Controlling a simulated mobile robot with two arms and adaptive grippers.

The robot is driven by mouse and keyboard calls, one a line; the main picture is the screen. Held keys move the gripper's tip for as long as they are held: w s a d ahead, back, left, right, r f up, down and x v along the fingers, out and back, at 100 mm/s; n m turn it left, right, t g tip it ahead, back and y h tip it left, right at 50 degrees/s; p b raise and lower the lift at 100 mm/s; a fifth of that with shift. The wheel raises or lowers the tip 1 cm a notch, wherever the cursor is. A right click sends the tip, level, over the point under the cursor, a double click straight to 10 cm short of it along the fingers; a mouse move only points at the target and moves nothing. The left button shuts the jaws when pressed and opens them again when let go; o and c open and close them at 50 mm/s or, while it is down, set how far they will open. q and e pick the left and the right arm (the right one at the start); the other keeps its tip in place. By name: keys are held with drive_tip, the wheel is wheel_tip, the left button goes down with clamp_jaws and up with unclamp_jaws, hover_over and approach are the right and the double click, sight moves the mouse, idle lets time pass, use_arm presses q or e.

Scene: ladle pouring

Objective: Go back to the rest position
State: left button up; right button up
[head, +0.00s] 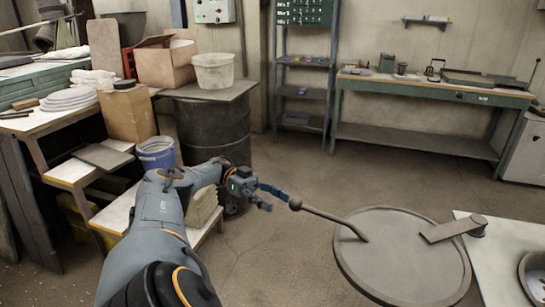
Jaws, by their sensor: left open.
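My left arm reaches in from the lower left, and my left gripper (277,201) is open with nothing between its fingers. Its fingertips are close to the ball-shaped end of a dark rod, which looks like a ladle handle (330,218). I cannot tell whether they touch it. No ladle bowl can be made out. My right gripper is out of view.
A pale counter (485,262) with a round metal fitting (533,276) is at the lower right. A flat grey bar (453,229) bridges disc and counter. A blue bucket (156,153), a drum (213,130) and stepped shelves stand left. The middle floor is clear before the back workbench (430,92).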

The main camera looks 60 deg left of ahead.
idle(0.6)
use_arm(q)
drive_tip(key=w+d+f+n+t+y+p, duration=0.1)
drive_tip(key=w+d+f+n+t+y, duration=0.3)
drive_tip(key=f, duration=0.9)
drive_tip(key=w+d+f+n+t+y, duration=0.1)
drive_tip(key=w+d+f+t+y, duration=0.3)
drive_tip(key=w+f, duration=0.55)
drive_tip(key=s+d+f+n+y, duration=0.1)
drive_tip(key=s+d+f+y, duration=0.15)
drive_tip(key=f, duration=0.45)
drive_tip(key=s+d+f+n+y, duration=0.1)
drive_tip(key=s+d+f, duration=0.15)
drive_tip(key=f, duration=0.55)
drive_tip(key=s+d+f+n+g+y+p, duration=0.1)
drive_tip(key=s+d+f+g+y, duration=0.2)
drive_tip(key=s+f, duration=0.5)
drive_tip(key=s+d+f+n+g+y+p, duration=0.1)
drive_tip(key=s+d+f+g+y, duration=0.15)
drive_tip(key=s+d+f, duration=0.45)
drive_tip(key=s+d+f+g, duration=0.2)
drive_tip(key=s+d, duration=0.1)
drive_tip(key=s, duration=0.4)
drive_tip(key=s+d+f+g, duration=0.3)
drive_tip(key=s, duration=0.5)
drive_tip(key=s+d+f+g, duration=0.2)
drive_tip(key=s+d+f, duration=0.1)
drive_tip(key=s, duration=0.5)
drive_tip(key=shift+s+n, duration=0.25)
drive_tip(key=shift+n, duration=0.05)
